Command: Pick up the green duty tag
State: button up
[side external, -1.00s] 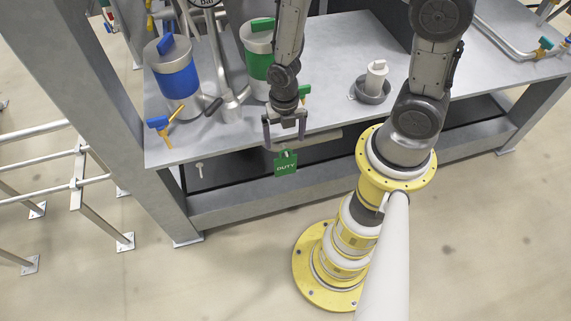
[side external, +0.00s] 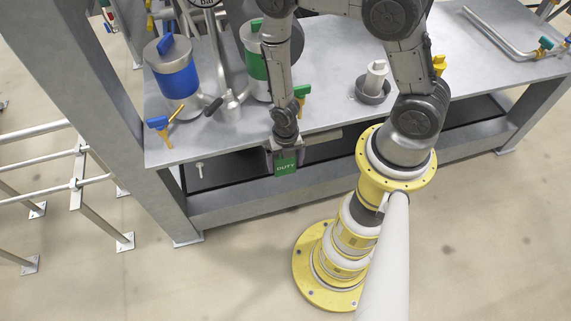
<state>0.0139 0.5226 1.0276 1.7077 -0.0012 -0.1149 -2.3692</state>
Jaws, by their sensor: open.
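The green duty tag (side external: 286,168) hangs at the front edge of the grey bench, its white lettering facing the camera. My gripper (side external: 284,152) is right at the tag's upper part, pointing down, with its fingers around or beside the top of the tag. The jaws are open. The tag's top and whatever it hangs from are hidden behind my gripper, so I cannot tell whether the fingers touch it.
The grey bench (side external: 330,75) carries a blue-banded canister (side external: 178,78), a green-banded canister (side external: 257,65) and a grey cup with a white piece (side external: 372,88). A blue-handled valve (side external: 160,127) sits at the front left corner.

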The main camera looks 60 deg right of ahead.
jog(key=shift+f, duration=0.35)
jog(key=shift+c, duration=0.2)
jog(key=c, duration=1)
jog(key=shift+r, duration=0.15)
jog(key=shift+r, duration=0.45)
jog(key=s+a, duration=1.2)
jog(key=shift+s+a+r, duration=0.2)
jog(key=shift+s+a, duration=0.15)
jog(key=shift+a, duration=0.05)
